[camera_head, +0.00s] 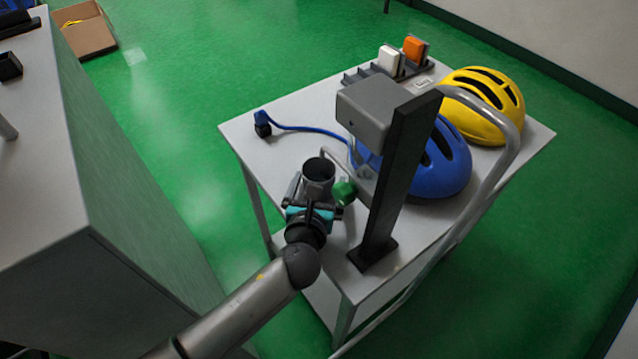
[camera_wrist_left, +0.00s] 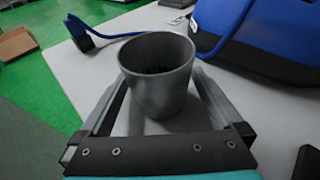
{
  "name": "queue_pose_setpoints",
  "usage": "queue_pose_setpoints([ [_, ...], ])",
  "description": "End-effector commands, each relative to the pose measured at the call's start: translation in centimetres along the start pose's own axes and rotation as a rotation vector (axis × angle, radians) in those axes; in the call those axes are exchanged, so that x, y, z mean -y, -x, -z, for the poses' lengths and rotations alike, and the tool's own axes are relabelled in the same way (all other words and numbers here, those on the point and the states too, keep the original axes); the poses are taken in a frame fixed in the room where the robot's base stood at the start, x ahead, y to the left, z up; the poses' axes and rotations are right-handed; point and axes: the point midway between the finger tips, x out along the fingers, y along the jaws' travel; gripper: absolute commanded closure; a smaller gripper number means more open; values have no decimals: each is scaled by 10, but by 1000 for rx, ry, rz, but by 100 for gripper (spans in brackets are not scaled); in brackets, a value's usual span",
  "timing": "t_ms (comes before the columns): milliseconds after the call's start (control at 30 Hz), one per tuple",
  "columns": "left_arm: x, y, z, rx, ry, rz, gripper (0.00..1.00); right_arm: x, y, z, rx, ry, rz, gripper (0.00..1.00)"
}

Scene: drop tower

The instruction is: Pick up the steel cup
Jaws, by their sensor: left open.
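The steel cup (camera_head: 318,174) stands upright on the grey cart top (camera_head: 285,160), near its left front part. It is a dark grey, open-topped cup, and it fills the middle of the left wrist view (camera_wrist_left: 160,95). My left gripper (camera_head: 317,194) reaches in low from the front. It is open, with one finger on each side of the cup. The left wrist view shows a gap at the sides, though contact at the lower cup is hard to tell. My right gripper is not in view.
A black post (camera_head: 395,180) with a grey box head stands close right of the cup. A green object (camera_head: 344,191) sits beside the cup. Blue (camera_head: 447,172) and yellow (camera_head: 485,105) helmets lie behind. A blue strap (camera_head: 305,129) crosses the cart.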

Motion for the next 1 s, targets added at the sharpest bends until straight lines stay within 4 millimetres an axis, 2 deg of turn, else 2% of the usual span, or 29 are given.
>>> queue_pose_setpoints([
  [233,0,-2,-1,0,1,0,0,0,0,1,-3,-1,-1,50],
  [900,0,-1,0,0,1,0,75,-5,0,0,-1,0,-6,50],
  [967,0,-1,0,0,1,1,80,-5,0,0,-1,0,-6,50],
  [1000,0,-1,0,0,1,1,87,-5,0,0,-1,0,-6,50],
])
